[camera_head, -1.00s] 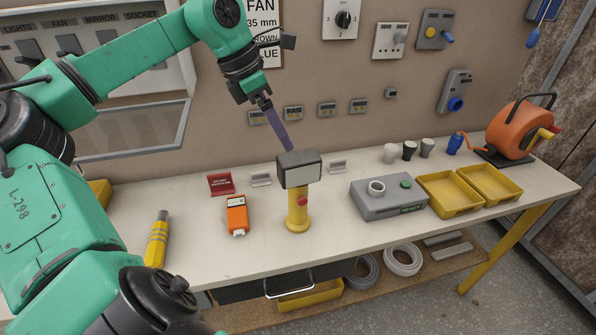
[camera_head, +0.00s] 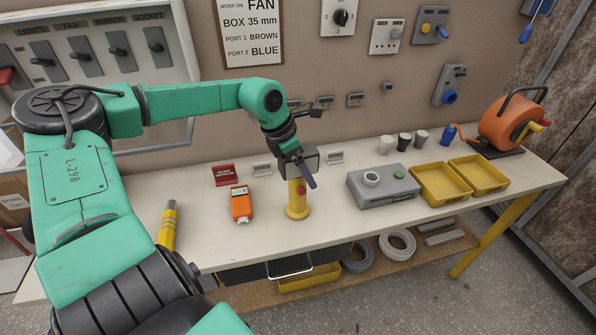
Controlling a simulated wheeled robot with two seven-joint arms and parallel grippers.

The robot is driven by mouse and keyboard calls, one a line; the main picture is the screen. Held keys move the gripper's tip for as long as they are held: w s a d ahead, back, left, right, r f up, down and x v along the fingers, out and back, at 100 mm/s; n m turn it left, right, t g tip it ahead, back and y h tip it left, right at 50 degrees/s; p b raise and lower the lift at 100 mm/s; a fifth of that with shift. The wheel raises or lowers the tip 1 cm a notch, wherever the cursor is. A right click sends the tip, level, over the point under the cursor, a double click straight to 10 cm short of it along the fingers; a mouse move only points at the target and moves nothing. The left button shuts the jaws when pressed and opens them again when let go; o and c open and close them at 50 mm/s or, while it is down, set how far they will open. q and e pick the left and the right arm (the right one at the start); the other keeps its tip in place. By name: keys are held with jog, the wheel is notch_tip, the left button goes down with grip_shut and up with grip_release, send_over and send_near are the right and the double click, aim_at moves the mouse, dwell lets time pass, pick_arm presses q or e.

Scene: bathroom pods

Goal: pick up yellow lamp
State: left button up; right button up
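The yellow lamp (camera_head: 297,205) stands upright on the workbench, with a yellow cylindrical body, a red button and a dark grey box-shaped head. My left arm comes in from the left, and my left gripper (camera_head: 307,177) is at the lamp's head, its purple finger pointing down and right across it in the picture. The gripper covers part of the head and the upper body. Only one finger shows clearly, so I cannot tell whether it is open or touches the lamp. My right gripper is not in view.
An orange tester (camera_head: 241,205) and a yellow-grey handheld tool (camera_head: 167,226) lie to the left. A grey box (camera_head: 382,187), yellow trays (camera_head: 440,198) and an orange cable reel (camera_head: 508,124) stand to the right. The bench front (camera_head: 345,222) is clear.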

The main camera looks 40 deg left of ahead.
pick_arm(q)
jog(key=c, duration=1.5)
grip_shut()
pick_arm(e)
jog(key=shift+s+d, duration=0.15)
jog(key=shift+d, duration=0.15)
pick_arm(q)
jog(key=shift+r, duration=0.1)
